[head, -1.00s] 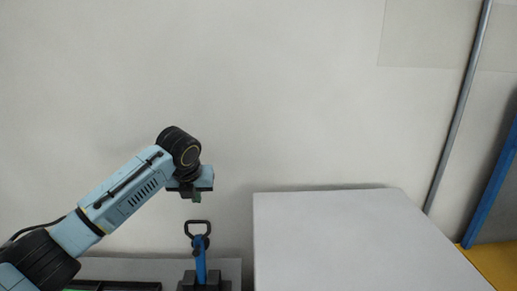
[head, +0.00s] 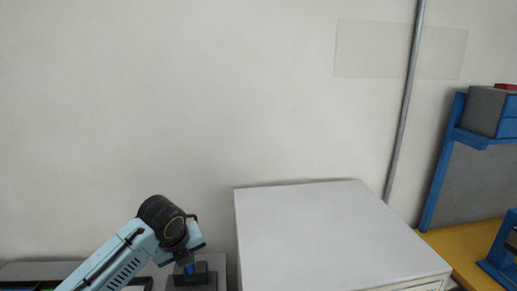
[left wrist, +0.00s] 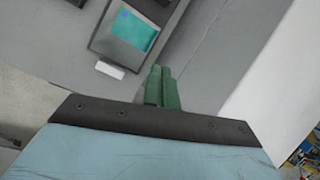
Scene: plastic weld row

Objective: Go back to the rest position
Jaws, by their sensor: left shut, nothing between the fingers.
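My left gripper (head: 186,256) is low at the left of the head view, at the end of my pale blue arm. In front of a blue tool with a black handle (head: 190,270) in a dark stand (head: 205,279), it partly covers the tool. I cannot tell whether they touch. In the left wrist view the two green fingers (left wrist: 161,84) are together with nothing between them. My right gripper is in neither view.
A large grey-white cabinet (head: 320,230) stands right of my left arm. A grey pipe (head: 405,100) runs up the wall. A yellow bench (head: 460,245) with a blue frame is at the far right. A device with a teal screen (left wrist: 133,28) shows in the left wrist view.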

